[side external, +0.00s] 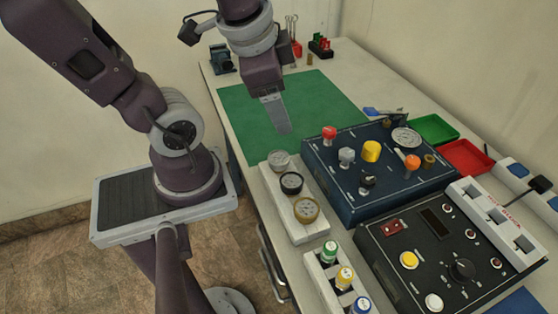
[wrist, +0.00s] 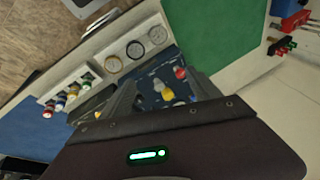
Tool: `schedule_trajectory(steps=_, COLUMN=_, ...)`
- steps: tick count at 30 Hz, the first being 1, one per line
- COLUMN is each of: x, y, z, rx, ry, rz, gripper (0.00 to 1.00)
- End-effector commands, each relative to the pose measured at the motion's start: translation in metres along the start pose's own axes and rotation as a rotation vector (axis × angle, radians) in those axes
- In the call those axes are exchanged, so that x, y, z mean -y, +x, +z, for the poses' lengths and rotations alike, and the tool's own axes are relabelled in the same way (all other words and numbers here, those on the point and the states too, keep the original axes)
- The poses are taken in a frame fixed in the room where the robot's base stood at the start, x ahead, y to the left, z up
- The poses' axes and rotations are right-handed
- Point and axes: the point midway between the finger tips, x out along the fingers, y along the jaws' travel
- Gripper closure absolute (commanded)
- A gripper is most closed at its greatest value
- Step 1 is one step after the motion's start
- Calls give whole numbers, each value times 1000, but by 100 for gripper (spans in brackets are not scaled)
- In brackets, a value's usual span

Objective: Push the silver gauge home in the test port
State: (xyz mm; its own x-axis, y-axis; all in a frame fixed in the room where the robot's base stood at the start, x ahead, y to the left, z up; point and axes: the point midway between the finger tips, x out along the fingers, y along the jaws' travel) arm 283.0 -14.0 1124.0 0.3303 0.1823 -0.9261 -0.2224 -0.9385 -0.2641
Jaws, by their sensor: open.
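The silver gauge (side external: 279,160) sits in the far slot of a white rack (side external: 307,238), beside a black gauge (side external: 291,182) and a brass-rimmed gauge (side external: 306,210). In the wrist view the silver gauge (wrist: 157,34) is at the rack's upper right end. The blue trainer panel (side external: 345,190) stands right of the rack; it carries knobs, a large dial (side external: 406,138) and a brass fitting (side external: 429,160). I cannot tell which fitting is the test port. My gripper (side external: 280,126) hangs above the green mat, open and empty, behind the rack and apart from the gauge.
The green mat (side external: 235,115) is clear. A black control box (side external: 400,262) and a holder with coloured-capped parts (side external: 329,275) stand in front. Green (side external: 434,129) and red (side external: 465,156) trays lie right of the panel. Small tools stand at the back edge.

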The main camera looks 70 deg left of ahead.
Motion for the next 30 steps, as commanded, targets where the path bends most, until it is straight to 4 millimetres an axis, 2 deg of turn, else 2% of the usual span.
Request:
schedule_trajectory(steps=1, x=12, y=24, z=4, rx=104, ry=130, rz=-9, gripper=28)
schedule_trajectory(steps=3, x=27, y=58, z=11, rx=215, ry=378, rz=36, gripper=28)
schedule_trajectory(steps=6, x=36, y=99, z=23, rx=263, ry=702, rz=186, gripper=28)
schedule_trajectory(steps=9, x=34, y=124, z=30, rx=198, ry=933, rz=320, gripper=28)
schedule_trajectory(steps=12, x=32, y=136, z=31, rx=122, ry=1059, rz=382, gripper=28)
schedule_trajectory(steps=24, x=23, y=159, z=35, rx=92, ry=1106, rz=398, gripper=28)
schedule_trajectory(steps=30, x=10, y=185, z=43, rx=94, ry=1110, rz=403, gripper=28)
